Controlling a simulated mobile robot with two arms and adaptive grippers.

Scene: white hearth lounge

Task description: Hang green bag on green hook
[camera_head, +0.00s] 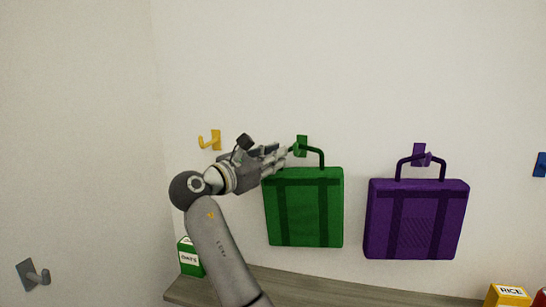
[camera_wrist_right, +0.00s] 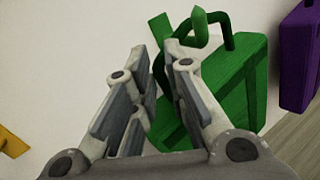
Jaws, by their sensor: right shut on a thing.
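The green bag (camera_head: 304,207) hangs upright against the wall below the green hook (camera_head: 301,146). Its dark green handle (camera_head: 322,156) reaches up to the hook and looks looped at it; I cannot tell whether it rests fully on the hook. My right gripper (camera_head: 284,153) is at the left side of the handle, just left of the hook, shut on the bag's handle. In the right wrist view the gripper (camera_wrist_right: 166,52) has its fingertips beside the bag (camera_wrist_right: 236,85) and the hook (camera_wrist_right: 199,25). The grip point is partly hidden by the fingers. My left gripper is not in view.
A purple bag (camera_head: 416,220) hangs on a purple hook (camera_head: 419,153) to the right. A yellow hook (camera_head: 210,140), grey hook (camera_head: 33,274) and blue hook (camera_head: 540,165) are bare. An oats box (camera_head: 190,257) and rice box (camera_head: 508,295) stand on the wooden surface (camera_head: 300,286) below.

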